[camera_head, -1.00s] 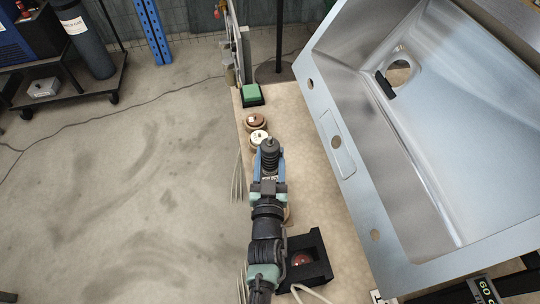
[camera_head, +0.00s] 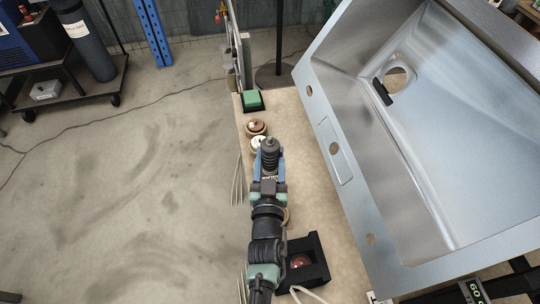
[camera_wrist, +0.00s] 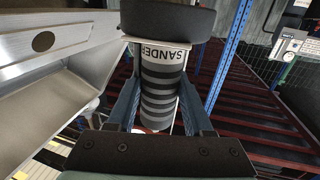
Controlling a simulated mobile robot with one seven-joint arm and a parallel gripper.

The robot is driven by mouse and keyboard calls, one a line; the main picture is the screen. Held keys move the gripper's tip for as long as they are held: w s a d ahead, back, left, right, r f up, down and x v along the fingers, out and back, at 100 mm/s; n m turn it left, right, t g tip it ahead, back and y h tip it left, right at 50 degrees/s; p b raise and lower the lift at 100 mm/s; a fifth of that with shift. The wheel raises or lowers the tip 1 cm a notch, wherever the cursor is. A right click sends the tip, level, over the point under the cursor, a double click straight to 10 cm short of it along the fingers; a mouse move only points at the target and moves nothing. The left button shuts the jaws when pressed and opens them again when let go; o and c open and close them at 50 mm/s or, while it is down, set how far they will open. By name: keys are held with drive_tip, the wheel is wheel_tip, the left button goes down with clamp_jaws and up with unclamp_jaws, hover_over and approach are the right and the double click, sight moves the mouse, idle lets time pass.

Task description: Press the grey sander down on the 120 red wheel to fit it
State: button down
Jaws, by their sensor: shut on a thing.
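My gripper (camera_head: 268,166) is shut on the grey sander (camera_head: 269,149), which stands over the bench in the head view. In the wrist view the sander (camera_wrist: 160,88) has dark ribs, a SANDER label and a wide black end, between the blue fingers. A white wheel (camera_head: 258,142) lies just beyond the sander and is partly hidden by it. A brown-red wheel (camera_head: 256,126) lies behind the white one. Another pale wheel (camera_head: 287,215) is mostly hidden by my arm. A red disc (camera_head: 300,261) shows inside a black holder. No 120 mark is readable.
A large steel sink (camera_head: 415,190) stands close on the right. Open floor lies on the left.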

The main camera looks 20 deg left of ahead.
sight(269, 151)
drive_tip(key=shift+r+p, duration=2.35)
drive_tip(key=shift+r, duration=0.4)
drive_tip(key=shift+f, duration=0.1)
